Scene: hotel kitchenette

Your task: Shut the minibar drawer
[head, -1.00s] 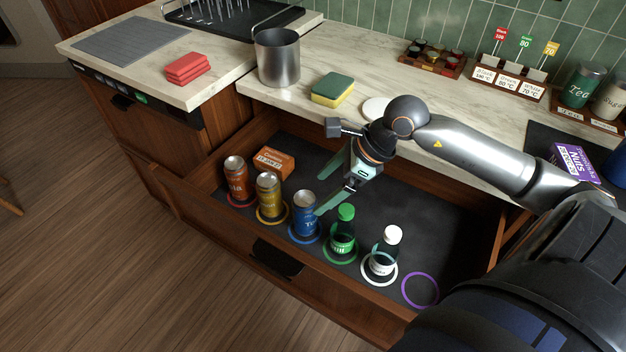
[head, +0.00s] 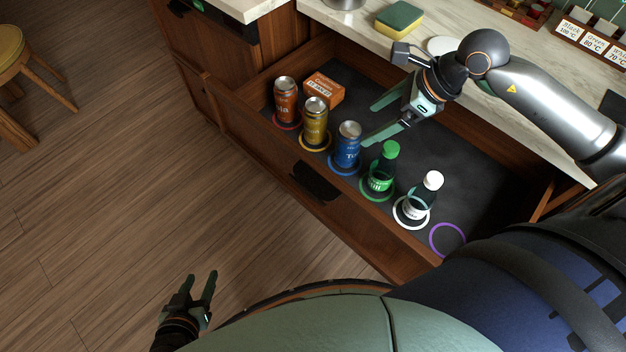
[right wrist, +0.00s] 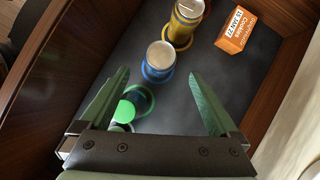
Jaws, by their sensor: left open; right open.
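The minibar drawer (head: 335,222) is pulled out below the counter, with a dark handle (head: 315,181) on its front. Inside stand a red can (head: 286,101), a yellow can (head: 315,122), a blue can (head: 348,145), a green bottle (head: 384,168) and a white-capped bottle (head: 425,195), each on a coloured ring. An orange box (head: 324,90) lies behind the cans. My right gripper (head: 372,122) is open and empty above the drawer, near the blue can. In the right wrist view its fingers (right wrist: 163,95) are apart. My left gripper (head: 202,280) is open, low over the floor.
A purple ring (head: 447,239) at the drawer's right end is empty. The counter (head: 370,27) above holds a sponge (head: 400,17) and a label rack (head: 587,35). A stool (head: 12,55) stands far left. The floor before the drawer is clear.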

